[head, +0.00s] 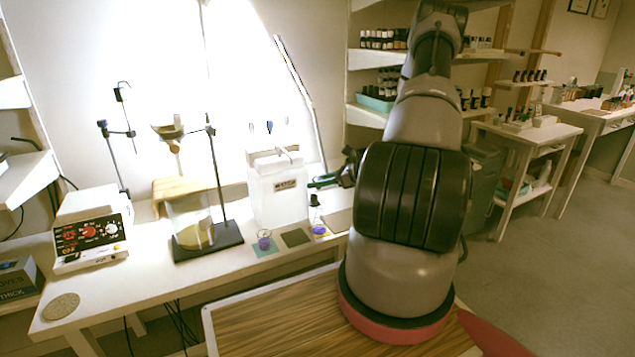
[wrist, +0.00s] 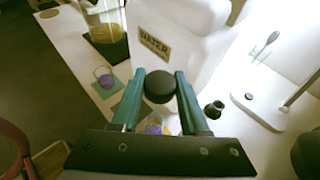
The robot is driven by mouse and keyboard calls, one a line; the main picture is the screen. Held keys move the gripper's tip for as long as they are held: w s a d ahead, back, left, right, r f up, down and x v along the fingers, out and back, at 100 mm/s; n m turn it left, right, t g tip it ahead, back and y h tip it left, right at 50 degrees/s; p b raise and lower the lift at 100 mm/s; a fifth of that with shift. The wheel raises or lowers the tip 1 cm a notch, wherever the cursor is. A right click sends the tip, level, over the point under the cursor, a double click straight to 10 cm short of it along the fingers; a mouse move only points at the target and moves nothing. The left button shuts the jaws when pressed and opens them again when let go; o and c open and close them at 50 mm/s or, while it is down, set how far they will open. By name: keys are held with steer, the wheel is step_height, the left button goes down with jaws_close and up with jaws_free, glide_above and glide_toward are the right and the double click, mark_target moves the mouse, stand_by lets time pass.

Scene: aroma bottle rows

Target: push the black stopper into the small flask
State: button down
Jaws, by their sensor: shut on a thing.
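My gripper (wrist: 159,88) has green fingers and is shut on the round black stopper (wrist: 160,86) in the wrist view. In the head view my gripper (head: 318,182) is beside the water container. A small flask with purple contents (wrist: 154,125) shows between my fingers, below the stopper in the wrist picture, partly hidden by my gripper. In the head view this flask (head: 319,230) stands on the bench under my gripper. I cannot tell whether stopper and flask touch. Another small flask with purple contents (head: 265,242) stands on a green mat to the left.
A white water container (head: 278,195) stands close behind the flasks. A beaker with yellow liquid (head: 190,225) stands on a dark stand base to the left. A small black conical piece (wrist: 214,109) sits right of my fingers. A dark square mat (head: 296,238) lies between the flasks.

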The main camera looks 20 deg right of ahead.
steer(key=shift+f, duration=2.9)
steer(key=shift+f, duration=1.4)
steer(key=shift+c, duration=1.7)
jaws_free()
steer(key=shift+d, duration=0.15)
steer(key=v, duration=1)
steer(key=shift+s+d, duration=0.15)
steer(key=shift+s, duration=0.15)
steer(key=shift+r, duration=0.1)
